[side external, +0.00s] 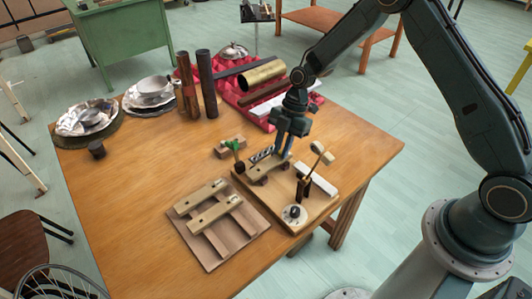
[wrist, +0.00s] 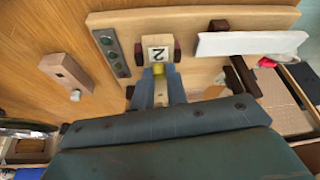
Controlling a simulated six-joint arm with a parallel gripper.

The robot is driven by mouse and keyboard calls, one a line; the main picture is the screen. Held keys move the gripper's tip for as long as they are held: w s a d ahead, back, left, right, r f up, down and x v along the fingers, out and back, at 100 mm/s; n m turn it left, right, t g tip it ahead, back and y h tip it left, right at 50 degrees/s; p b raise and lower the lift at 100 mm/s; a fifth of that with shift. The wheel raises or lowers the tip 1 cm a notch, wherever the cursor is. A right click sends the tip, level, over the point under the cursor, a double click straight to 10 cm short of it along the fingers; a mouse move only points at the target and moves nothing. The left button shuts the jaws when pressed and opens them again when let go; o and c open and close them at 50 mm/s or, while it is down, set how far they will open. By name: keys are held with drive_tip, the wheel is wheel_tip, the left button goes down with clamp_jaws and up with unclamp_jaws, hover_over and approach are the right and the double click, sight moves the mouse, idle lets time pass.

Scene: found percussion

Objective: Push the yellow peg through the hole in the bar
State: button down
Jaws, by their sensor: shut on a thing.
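My gripper (side external: 284,152) is over the board near the table's right front, pointing down. In the wrist view its two blue-grey fingers (wrist: 162,88) are shut on a small yellow piece, the yellow peg (wrist: 158,69). Only a little of the peg shows; its lower end is hidden. A light wooden bar (side external: 265,169) lies just under the fingers in the side view. In the wrist view a white square marked 2 (wrist: 158,48) sits right beside the peg, between two dark red-brown blocks. The hole is hidden, and I cannot tell whether the peg is in it.
A white bar (wrist: 250,44) and dark posts stand close on the same board. A mallet-like piece (side external: 320,150) rises to the right. A second board with two wooden bars (side external: 207,197) lies left. A small wooden block (wrist: 66,71) stands apart. The table's left front is clear.

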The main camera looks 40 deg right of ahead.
drive_tip(key=c, duration=1.3)
unclamp_jaws()
drive_tip(key=shift+r, duration=0.1)
drive_tip(key=v, duration=1.3)
drive_tip(key=shift+w+d+r, duration=0.1)
drive_tip(key=shift+r, duration=0.2)
